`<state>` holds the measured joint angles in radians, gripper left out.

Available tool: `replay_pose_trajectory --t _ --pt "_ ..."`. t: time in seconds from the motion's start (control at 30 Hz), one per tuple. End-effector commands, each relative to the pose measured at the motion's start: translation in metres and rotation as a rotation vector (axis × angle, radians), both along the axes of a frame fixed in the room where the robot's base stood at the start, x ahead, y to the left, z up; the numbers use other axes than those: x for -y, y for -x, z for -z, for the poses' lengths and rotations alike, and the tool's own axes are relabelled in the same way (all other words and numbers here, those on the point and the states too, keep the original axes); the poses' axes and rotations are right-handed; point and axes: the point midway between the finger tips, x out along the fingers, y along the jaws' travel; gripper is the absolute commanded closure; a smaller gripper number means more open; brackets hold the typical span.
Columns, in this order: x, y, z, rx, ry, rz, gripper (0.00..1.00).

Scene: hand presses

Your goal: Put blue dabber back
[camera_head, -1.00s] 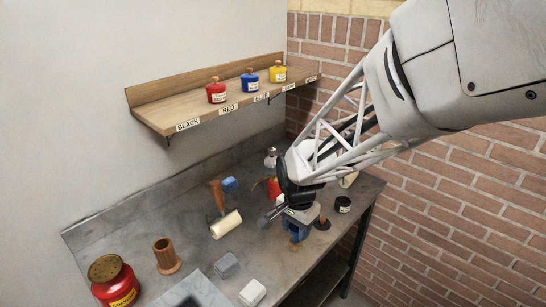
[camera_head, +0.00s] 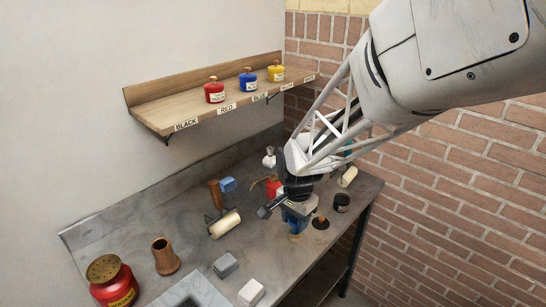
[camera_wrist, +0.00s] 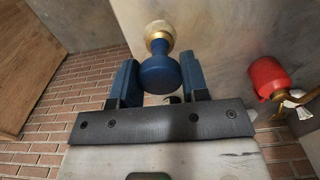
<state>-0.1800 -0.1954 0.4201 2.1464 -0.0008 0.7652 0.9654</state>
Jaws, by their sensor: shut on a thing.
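My gripper (camera_head: 296,207) is shut on the blue dabber (camera_head: 296,219) above the right part of the bench. In the wrist view, my gripper's fingers (camera_wrist: 159,80) stand on either side of the blue dabber (camera_wrist: 160,74), which has a round blue body and a pale tan end pointing away from the wrist. In the head view that pale end points down. My gripper hides part of the dabber's upper body. On the wall shelf (camera_head: 150,112), a blue pot (camera_head: 249,84) stands between a red pot (camera_head: 214,93) and a yellow pot (camera_head: 277,74), above labels along the shelf edge.
A black disc (camera_head: 321,223) with an orange knob and a dark jar (camera_head: 342,202) stand right of the dabber. A red oil can (camera_head: 273,189) is just behind my gripper.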

Motion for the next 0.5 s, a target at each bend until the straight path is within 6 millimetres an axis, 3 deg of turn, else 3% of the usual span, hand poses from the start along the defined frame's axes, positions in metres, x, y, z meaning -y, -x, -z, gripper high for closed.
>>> replay_pose_trajectory --t 0.5 --pt "-0.012 -0.068 0.007 -0.001 0.001 0.000 0.82"
